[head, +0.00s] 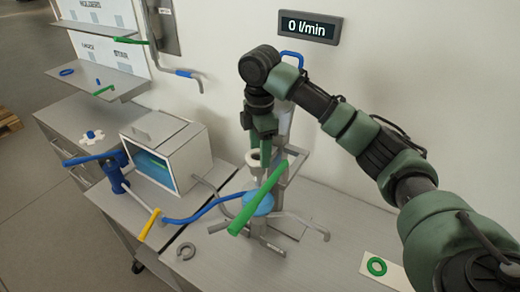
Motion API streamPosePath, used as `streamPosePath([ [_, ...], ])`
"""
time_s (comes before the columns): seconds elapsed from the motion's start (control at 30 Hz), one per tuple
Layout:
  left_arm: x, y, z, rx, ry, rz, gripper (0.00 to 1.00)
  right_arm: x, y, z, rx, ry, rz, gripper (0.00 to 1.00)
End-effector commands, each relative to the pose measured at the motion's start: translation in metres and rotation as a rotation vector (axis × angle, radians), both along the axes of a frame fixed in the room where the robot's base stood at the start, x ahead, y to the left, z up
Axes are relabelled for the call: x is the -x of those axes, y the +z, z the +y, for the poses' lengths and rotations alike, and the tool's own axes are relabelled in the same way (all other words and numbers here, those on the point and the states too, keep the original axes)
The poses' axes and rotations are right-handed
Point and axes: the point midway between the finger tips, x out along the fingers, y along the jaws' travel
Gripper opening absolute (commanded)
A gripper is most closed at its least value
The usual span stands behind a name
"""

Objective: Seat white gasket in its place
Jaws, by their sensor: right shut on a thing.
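My right gripper (263,137) reaches down from above, in front of the wall, over a metal stand (290,165). It is shut on the white gasket (252,160), a small pale ring that shows at its fingertips. Below it is a round blue part (262,205) on the stand, partly covered by a slanting green bar (257,198). The gasket looks higher than the blue part and apart from it, though the depth is hard to judge. The seat for the gasket cannot be clearly made out. My left gripper is out of view.
A green ring (377,266) lies on a white card at the right. A grey open ring (186,251) lies on the bench. A box with a blue window (153,168), a blue hose (200,215) and a yellow handle (150,225) stand left. The bench's front middle is clear.

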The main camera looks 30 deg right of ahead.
Motion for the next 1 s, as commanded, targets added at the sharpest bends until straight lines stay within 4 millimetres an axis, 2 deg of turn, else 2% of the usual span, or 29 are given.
streamPosePath([
  [0.33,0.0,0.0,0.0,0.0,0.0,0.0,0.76,0.0,-0.004,0.0,0.0,0.0,0.0,0.16],
  [0.37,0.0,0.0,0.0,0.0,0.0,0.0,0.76,0.0,-0.004,0.0,-0.001,0.0,0.0,0.63],
  [0.4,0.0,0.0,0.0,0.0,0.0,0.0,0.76,0.0,-0.004,0.0,0.0,0.0,0.0,0.74],
  [0.43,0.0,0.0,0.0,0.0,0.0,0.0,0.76,0.0,-0.004,0.0,0.0,0.0,0.0,0.8],
  [0.77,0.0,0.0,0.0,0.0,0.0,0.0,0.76,0.0,-0.002,0.0,0.0,0.0,-0.001,0.8],
  [1.0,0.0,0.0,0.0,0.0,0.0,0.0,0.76,-0.001,0.015,0.0,-0.001,0.0,-0.002,0.8],
])
